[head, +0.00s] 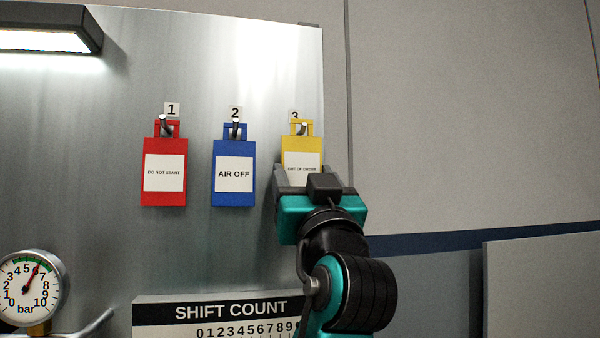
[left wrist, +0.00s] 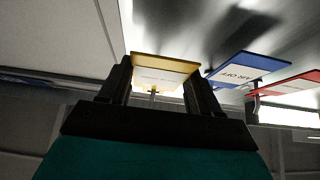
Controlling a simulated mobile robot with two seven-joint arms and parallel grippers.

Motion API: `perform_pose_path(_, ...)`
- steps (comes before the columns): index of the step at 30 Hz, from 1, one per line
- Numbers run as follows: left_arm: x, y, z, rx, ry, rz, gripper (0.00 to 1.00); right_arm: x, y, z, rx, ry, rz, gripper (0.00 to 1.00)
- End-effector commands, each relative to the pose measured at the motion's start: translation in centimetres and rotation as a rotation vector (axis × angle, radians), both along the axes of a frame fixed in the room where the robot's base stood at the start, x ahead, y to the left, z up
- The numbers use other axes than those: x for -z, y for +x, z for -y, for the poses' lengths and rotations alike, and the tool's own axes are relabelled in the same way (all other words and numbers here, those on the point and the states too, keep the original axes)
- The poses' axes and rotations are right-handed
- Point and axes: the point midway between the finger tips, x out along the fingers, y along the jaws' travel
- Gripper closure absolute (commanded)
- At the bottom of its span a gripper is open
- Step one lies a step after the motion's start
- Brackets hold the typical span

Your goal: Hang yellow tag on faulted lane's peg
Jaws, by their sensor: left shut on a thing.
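The yellow tag (head: 302,146), lettered "OUT OF ORDER", is at the hook (head: 302,128) under number 3 on the metal panel. The hook shows at the opening in the tag's top; I cannot tell whether it bears the tag's weight. My left gripper (head: 303,177) is shut on the tag's lower part, from below. In the left wrist view the yellow tag (left wrist: 160,63) sits between the two dark fingers. A red "DO NOT START" tag (head: 164,192) hangs on peg 1 and a blue "AIR OFF" tag (head: 233,196) on peg 2. My right gripper is out of view.
A "SHIFT COUNT" board (head: 225,311) is below the tags. A lit lamp (head: 50,32) is at the upper left.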

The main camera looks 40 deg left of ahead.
Motion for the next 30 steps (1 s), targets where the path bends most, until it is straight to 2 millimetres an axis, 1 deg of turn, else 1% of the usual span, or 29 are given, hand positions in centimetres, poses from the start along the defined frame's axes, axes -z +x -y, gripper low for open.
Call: perform_pose_path(30, -1.0, -1.3, 1.5, 0.000, 0.000, 0.000, 0.59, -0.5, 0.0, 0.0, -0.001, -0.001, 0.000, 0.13)
